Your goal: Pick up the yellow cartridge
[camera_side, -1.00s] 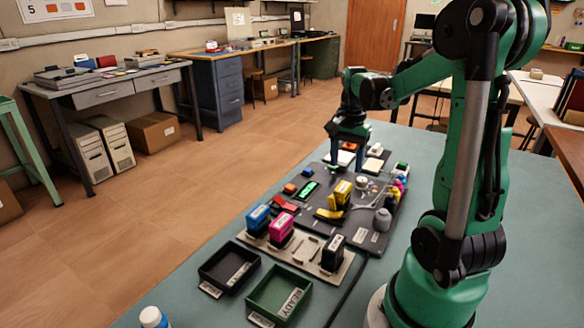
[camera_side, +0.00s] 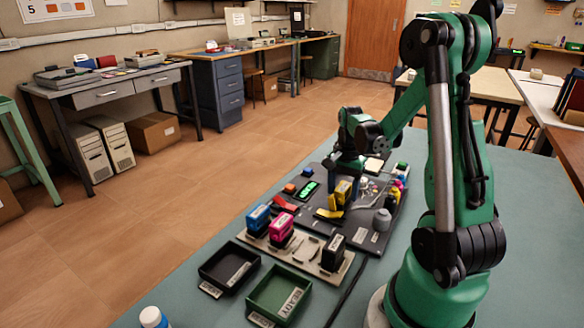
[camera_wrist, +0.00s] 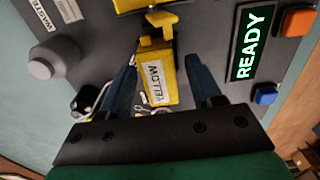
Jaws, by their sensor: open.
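The yellow cartridge (camera_side: 343,190) stands on the dark board in the side view. In the wrist view the yellow cartridge (camera_wrist: 157,80) shows a white label reading YELLOW and lies between my two blue fingers. My gripper (camera_wrist: 168,82) is open, with one finger on each side of the cartridge and a visible gap at least on the right. In the side view my gripper (camera_side: 345,172) is low over the board, just behind the cartridge, and its fingertips are partly hidden.
Blue (camera_side: 258,219), magenta (camera_side: 281,229) and black (camera_side: 332,252) cartridges stand on a beige rack. A black tray (camera_side: 205,272) and a green tray (camera_side: 253,307) lie in front. A grey knob (camera_side: 381,220), small bottles and a green READY display (camera_wrist: 252,42) are near the cartridge.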

